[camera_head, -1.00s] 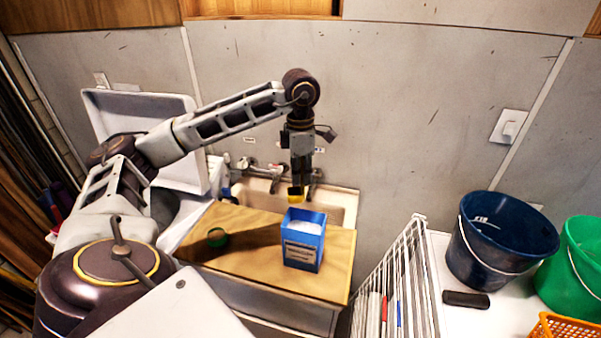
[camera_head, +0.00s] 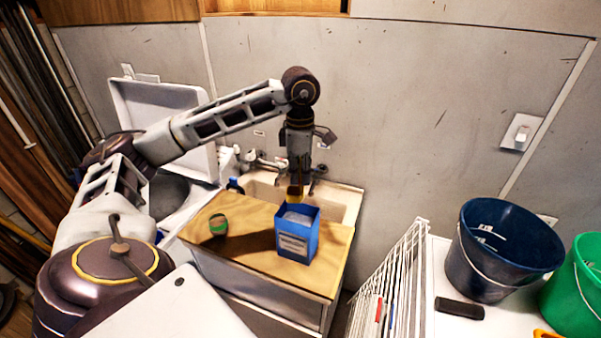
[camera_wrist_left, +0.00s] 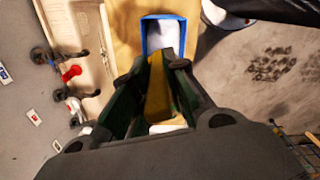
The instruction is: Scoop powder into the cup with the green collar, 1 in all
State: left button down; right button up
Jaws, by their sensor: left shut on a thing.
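My left gripper (camera_head: 297,182) points down just above and behind the open blue box (camera_head: 297,243). It is shut on a yellow scoop (camera_head: 294,193), whose yellow part (camera_wrist_left: 158,90) shows between the fingers (camera_wrist_left: 155,95) in the left wrist view. The scoop's far end is hidden there. The box holds white powder (camera_head: 299,218) and stands upright on the wooden board; its opening (camera_wrist_left: 163,36) lies ahead of the fingers in the wrist view. The cup with the green collar (camera_head: 218,225) stands on the board to the left of the box. My right gripper is out of view.
The wooden board (camera_head: 252,259) lies across the front of a sink (camera_head: 340,203) with taps behind. A white wire rack (camera_head: 394,280) stands to the right. Farther right are a dark blue bucket (camera_head: 500,255), a green bucket (camera_head: 580,280) and a black object (camera_head: 459,309).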

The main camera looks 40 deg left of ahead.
aim_at(301, 189)
pick_arm(q)
jog(key=shift+s+d, duration=0.1)
jog(key=shift+d, duration=0.15)
jog(key=shift+d+m, duration=0.1)
jog(key=shift+m, duration=0.4)
jog(key=shift+s+a+m, duration=0.15)
jog(key=shift+a+m, duration=0.1)
jog(key=shift+m, duration=0.25)
jog(key=shift+d+m, duration=0.15)
jog(key=shift+m, duration=0.45)
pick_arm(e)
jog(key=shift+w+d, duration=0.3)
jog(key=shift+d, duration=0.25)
pick_arm(q)
jog(key=shift+f, duration=0.15)
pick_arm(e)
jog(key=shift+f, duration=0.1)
pick_arm(q)
jog(key=shift+f+b, duration=1.55)
jog(key=shift+f, duration=0.75)
notch_tip(301, 189, down, 7)
jog(key=b, duration=0.5)
jog(key=shift+r+b, duration=0.2)
jog(key=shift+b, duration=0.1)
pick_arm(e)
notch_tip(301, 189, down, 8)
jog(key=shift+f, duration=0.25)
